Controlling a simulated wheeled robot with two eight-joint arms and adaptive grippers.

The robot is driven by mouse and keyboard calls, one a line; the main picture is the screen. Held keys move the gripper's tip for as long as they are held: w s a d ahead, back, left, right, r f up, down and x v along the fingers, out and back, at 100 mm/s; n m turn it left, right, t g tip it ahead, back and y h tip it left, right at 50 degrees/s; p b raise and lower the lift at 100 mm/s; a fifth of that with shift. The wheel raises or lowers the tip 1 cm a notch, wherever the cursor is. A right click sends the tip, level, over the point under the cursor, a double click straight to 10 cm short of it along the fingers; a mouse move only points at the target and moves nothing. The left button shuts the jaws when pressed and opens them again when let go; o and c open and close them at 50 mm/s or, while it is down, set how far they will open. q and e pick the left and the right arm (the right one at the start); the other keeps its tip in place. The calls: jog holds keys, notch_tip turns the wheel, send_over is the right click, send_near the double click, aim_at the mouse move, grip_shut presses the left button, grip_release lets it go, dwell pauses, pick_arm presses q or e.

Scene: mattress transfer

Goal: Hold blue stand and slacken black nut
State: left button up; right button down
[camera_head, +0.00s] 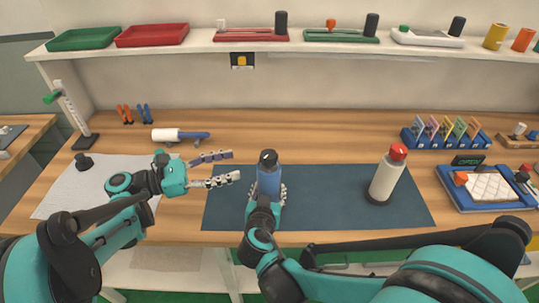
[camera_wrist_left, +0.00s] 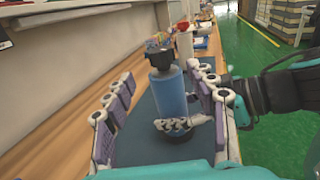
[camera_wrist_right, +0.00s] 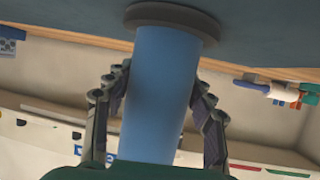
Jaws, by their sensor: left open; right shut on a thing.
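The blue stand (camera_head: 268,182) is an upright blue cylinder on the dark mat, with the black nut (camera_head: 268,157) on its top. Both also show in the left wrist view, the stand (camera_wrist_left: 170,95) below the nut (camera_wrist_left: 158,56). My right gripper (camera_wrist_right: 160,85) is shut around the stand's body, one finger on each side. The stand's dark round base (camera_wrist_right: 171,20) shows in the right wrist view. My left gripper (camera_head: 234,166) is open and empty, left of the stand at about nut height, its fingers pointing toward it. The left fingers do not touch the nut.
A white bottle with a red top (camera_head: 385,178) stands on the blue mat (camera_head: 320,212) to the right. A white and blue tool (camera_head: 180,135) lies behind my left gripper. A blue tray (camera_head: 485,203) is at the far right. The table behind the stand is clear.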

aim_at(270, 154)
pick_arm(q)
jog(key=x, duration=1.1)
jog(key=shift+w+d, duration=0.1)
jog(key=shift+d, duration=0.15)
jog(key=c, duration=1.2)
